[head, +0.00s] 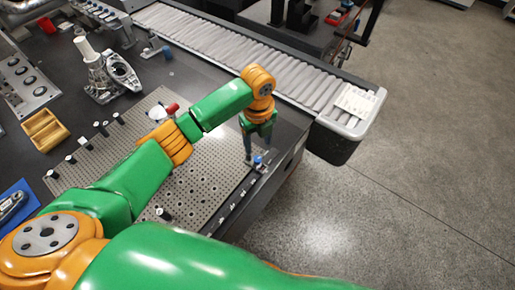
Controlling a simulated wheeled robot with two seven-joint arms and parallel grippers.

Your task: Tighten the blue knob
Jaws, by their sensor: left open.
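The blue knob (258,159) sits on a small light base at the right edge of the perforated fixture plate (205,185). My left gripper (256,148) points down right at the knob, with its green fingers spread apart. One finger is on the knob's left side; the other is partly lost against the dark table. I cannot tell whether the fingers touch the knob. My right gripper is out of view.
A red-topped piece (172,108) stands on the plate behind my left arm. Another blue-topped part (167,52) stands farther back. A metal casting (112,75) and a wooden tray (44,130) are at left. Open floor lies right.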

